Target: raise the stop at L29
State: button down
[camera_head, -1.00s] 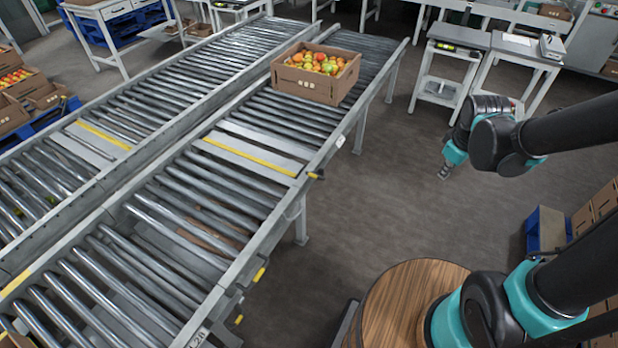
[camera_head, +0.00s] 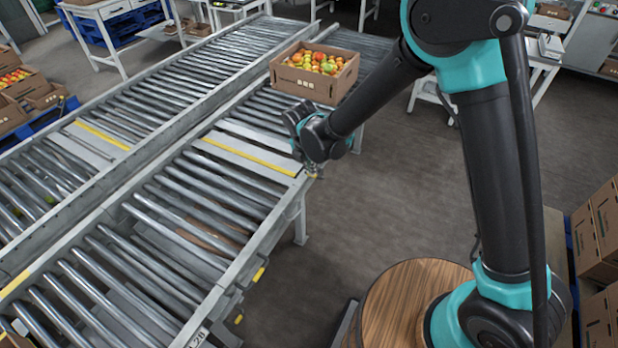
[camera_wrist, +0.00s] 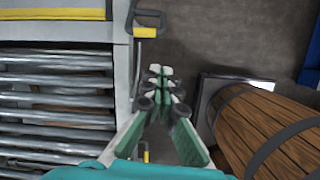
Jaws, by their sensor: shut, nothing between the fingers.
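A grey stop plate with a yellow stripe (camera_head: 248,155) lies across the near conveyor lane, looking about level with the rollers. Its end shows at the top left of the wrist view (camera_wrist: 55,14). Beside it, outside the rail, is a lever with a yellow grip (camera_wrist: 145,33) on a dark bracket. My gripper (camera_wrist: 160,72) is shut and empty, pointing down beside the rail, a little short of that grip and apart from it in the picture. In the head view my wrist hides most of the lever. I cannot read a label L29.
The conveyor's side rail (camera_head: 262,218) runs close by my gripper. A second yellow handle (camera_head: 259,274) hangs nearer on the rail. A wooden barrel (camera_wrist: 262,125) stands to the right. The floor between is clear.

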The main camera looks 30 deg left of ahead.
jog(key=a, duration=0.1)
jog(key=s+f+n, duration=0.1)
jog(key=s+a, duration=0.1)
jog(key=shift+s+a+f+n, duration=0.25)
jog(key=shift+a+n, duration=0.1)
jog(key=shift+n, duration=0.05)
jog(key=w+f, duration=0.6)
jog(key=f, duration=0.1)
jog(key=shift+f, duration=0.2)
dwell(0.6)
